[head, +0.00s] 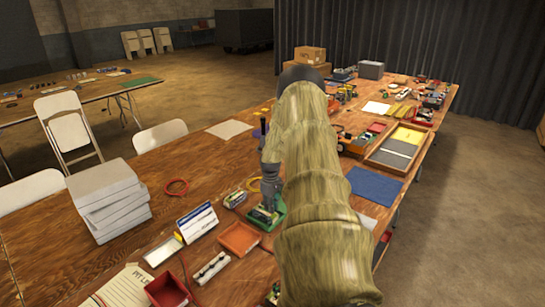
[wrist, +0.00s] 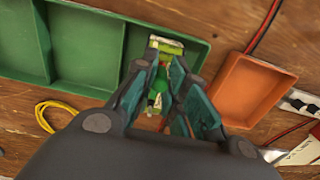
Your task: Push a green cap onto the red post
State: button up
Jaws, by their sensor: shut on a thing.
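My gripper (wrist: 180,100) is low over the table, its teal-padded fingers closed around a small green cap (wrist: 158,84). The fingers hide part of the cap. In the head view my gripper (head: 270,185) points down over the green tray area, too small to show the cap.
A green divided tray (wrist: 122,50) lies left of the fingers and an orange tray (wrist: 252,88) right. A yellow cable (wrist: 44,118) lies near. In the head view a sign card (head: 197,222), an orange tray (head: 240,238) and a red cable ring (head: 176,187) crowd the table.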

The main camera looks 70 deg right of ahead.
jog(key=shift+a+f, duration=0.1)
jog(key=shift+f, duration=0.05)
dwell(1.3)
jog(key=o, duration=0.7)
jog(key=shift+o, duration=0.2)
jog(key=shift+w, duration=0.1)
jog(key=shift+o, duration=1)
jog(key=shift+r+p, duration=3.05)
jog(key=shift+r, duration=0.75)
